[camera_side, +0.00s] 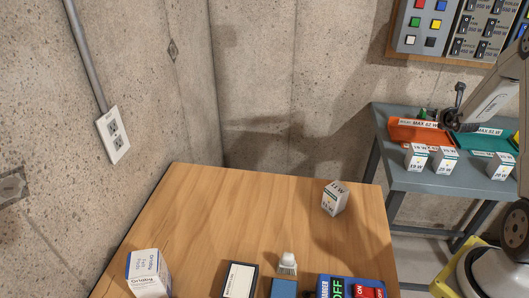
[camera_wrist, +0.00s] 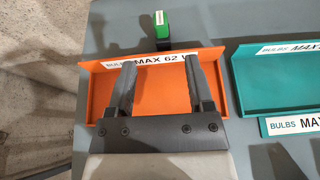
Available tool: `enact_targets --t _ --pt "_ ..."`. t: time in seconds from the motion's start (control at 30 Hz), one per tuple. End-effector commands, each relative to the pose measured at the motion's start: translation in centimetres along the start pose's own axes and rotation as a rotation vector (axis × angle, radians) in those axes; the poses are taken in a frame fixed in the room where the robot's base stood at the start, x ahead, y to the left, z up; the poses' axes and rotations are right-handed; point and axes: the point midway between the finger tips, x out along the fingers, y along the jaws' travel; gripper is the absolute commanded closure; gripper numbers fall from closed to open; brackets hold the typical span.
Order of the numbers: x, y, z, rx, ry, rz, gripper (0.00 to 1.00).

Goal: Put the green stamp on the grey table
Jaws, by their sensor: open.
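The green stamp (camera_wrist: 162,22), with a dark lower part, is on the grey table (camera_wrist: 210,22) just beyond the orange tray's labelled edge in the wrist view. In the side view it shows as a small green and dark shape (camera_side: 424,114) behind the orange tray. I cannot tell whether it touches the tray. The grey table (camera_side: 400,180) stands at the right in the side view. My gripper (camera_wrist: 162,62) is open and empty, its fingers over the orange tray and short of the stamp in the picture. In the side view my gripper (camera_side: 450,118) is above the table.
The orange tray (camera_wrist: 100,95) reads MAX 62 W; a teal tray (camera_wrist: 245,95) is right of it. Several white bulb boxes (camera_side: 417,158) stand along the grey table's front. A wooden table (camera_side: 220,215) holds a white box (camera_side: 148,273), an 11 W box (camera_side: 334,199) and signs.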

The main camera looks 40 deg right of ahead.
Motion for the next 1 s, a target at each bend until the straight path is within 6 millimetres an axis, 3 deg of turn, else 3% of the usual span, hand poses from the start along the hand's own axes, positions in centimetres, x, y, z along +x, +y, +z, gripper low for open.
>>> enact_targets --t 0.37,0.53,0.67,0.87,1.0 --pt "0.0 0.1 0.0 -0.002 0.000 0.002 0.33" --pt "-0.2 1.6 0.2 -0.047 0.007 0.043 0.33" --pt "-0.9 4.5 0.3 -0.137 0.022 0.124 0.33" --pt "-3.2 11.4 0.1 -0.373 0.051 0.326 0.33" --pt "-5.8 16.3 -0.7 -0.570 0.066 0.484 0.33"
